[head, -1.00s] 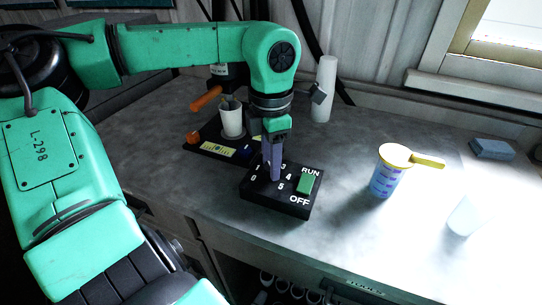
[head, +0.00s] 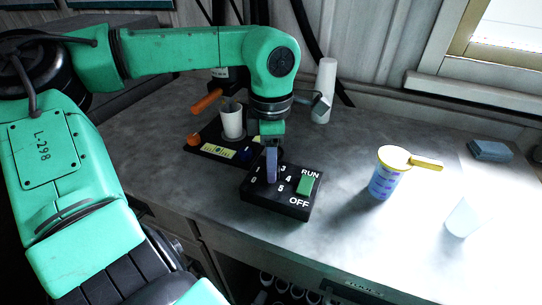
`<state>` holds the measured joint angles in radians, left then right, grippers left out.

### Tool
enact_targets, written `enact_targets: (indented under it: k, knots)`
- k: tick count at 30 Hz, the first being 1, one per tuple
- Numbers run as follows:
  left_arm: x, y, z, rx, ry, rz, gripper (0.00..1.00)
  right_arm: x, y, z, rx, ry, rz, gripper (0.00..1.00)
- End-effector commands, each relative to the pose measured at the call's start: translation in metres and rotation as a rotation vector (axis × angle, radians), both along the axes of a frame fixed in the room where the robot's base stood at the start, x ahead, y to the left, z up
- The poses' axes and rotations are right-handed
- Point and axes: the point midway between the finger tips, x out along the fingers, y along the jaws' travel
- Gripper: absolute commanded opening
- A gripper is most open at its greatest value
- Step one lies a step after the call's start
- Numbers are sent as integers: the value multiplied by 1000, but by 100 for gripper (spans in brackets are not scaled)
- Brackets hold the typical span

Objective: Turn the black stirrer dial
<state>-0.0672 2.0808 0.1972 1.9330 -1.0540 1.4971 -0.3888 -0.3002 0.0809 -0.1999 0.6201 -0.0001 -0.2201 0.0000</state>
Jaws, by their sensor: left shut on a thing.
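The black control box (head: 262,197) sits near the counter's front edge, with white numbers around its dial, a green switch (head: 306,184) and the labels RUN and OFF. My left gripper (head: 271,180) points straight down onto the number ring and is shut on the black stirrer dial. The dial itself is hidden behind the fingers, so its pointer position cannot be read. The numbers 0, 1, 3, 4 and 5 show around the fingers. My right gripper is not in view.
Behind the box stands the stirrer base (head: 215,150) with a white cup (head: 232,121) and an orange handle (head: 207,100). A blue-labelled tub (head: 386,180) with a yellow scoop (head: 426,163), a translucent cup (head: 464,216) and a blue sponge (head: 491,151) stand to the right. Counter between is clear.

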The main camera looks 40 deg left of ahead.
Motion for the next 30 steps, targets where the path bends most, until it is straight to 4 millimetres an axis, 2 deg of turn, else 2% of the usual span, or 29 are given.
enact_targets:
  k: [1, 2, 3, 4, 13, 17, 20, 27, 30]
  knots:
    - [2, 0, 2, -2, -8, 1, 0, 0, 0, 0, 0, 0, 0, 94]
    - [2, 0, 2, -2, -8, 2, 46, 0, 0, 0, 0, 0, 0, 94]
    - [2, 0, 2, -1, -8, 2, 62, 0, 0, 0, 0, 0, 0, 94]
    - [1, 0, 2, -1, -8, 2, 73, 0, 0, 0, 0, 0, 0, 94]
    - [1, 0, 1, 0, -3, 2, 73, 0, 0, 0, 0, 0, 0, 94]
    - [1, 0, 13, 1, -6, 3, 73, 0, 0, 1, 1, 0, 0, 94]
    - [1, 0, 35, 3, -7, 3, 73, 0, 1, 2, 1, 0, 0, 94]
    - [1, 1, 109, 2, -8, 4, 73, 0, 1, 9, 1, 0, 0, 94]
    - [1, 1, 131, 2, -6, 4, 73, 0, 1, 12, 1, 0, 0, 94]
